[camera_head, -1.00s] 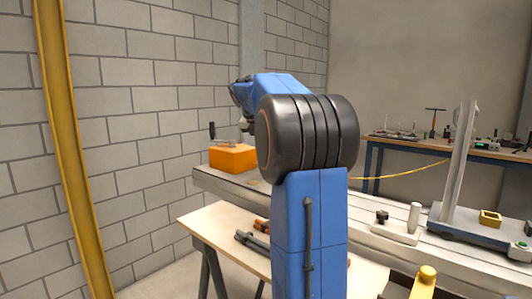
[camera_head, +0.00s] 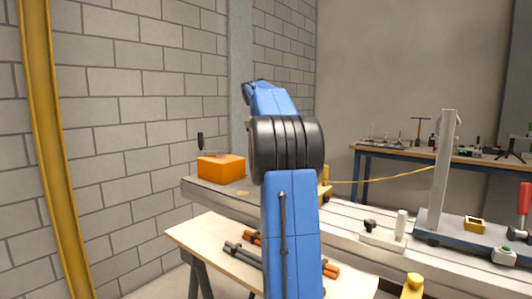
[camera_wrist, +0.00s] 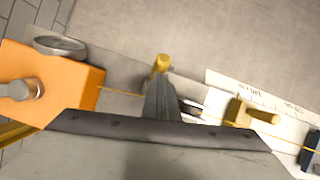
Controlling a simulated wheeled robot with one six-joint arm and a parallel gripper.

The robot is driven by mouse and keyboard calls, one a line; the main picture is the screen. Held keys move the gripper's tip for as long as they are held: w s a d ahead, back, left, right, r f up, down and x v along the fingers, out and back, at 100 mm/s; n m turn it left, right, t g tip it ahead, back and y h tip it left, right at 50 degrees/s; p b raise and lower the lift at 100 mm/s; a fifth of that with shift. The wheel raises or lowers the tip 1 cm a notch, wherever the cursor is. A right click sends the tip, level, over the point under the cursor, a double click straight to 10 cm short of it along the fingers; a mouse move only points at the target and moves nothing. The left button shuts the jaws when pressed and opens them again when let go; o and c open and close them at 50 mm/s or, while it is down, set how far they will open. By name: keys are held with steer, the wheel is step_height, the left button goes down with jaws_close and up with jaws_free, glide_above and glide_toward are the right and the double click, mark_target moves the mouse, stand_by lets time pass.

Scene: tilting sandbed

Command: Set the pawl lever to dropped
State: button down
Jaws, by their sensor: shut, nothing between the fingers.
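An orange box (camera_head: 221,168) stands on the left end of the long bench. A thin upright handle with a black grip (camera_head: 200,142) rises at its left. My gripper (camera_wrist: 162,88) is shut and empty, to the right of the box. A yellow-tipped piece (camera_wrist: 162,63) shows just beyond the fingers; I cannot tell whether they touch it. I cannot tell for sure which part is the pawl lever. In the head view my arm hides the gripper.
A yellow line runs from the box past a yellow block with a peg (camera_wrist: 240,112). A low wooden table (camera_head: 205,236) with grey and orange tools stands in front. A tall grey post (camera_head: 442,170) stands at right. A block wall is behind the box.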

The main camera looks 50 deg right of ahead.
steer(key=shift+d, duration=0.85)
steer(key=shift+r, duration=0.15)
steer(key=shift+a+r, duration=0.1)
steer(key=shift+r, duration=0.05)
steer(key=a+v, duration=0.1)
steer(key=v, duration=1.6)
steer(key=shift+a, duration=0.2)
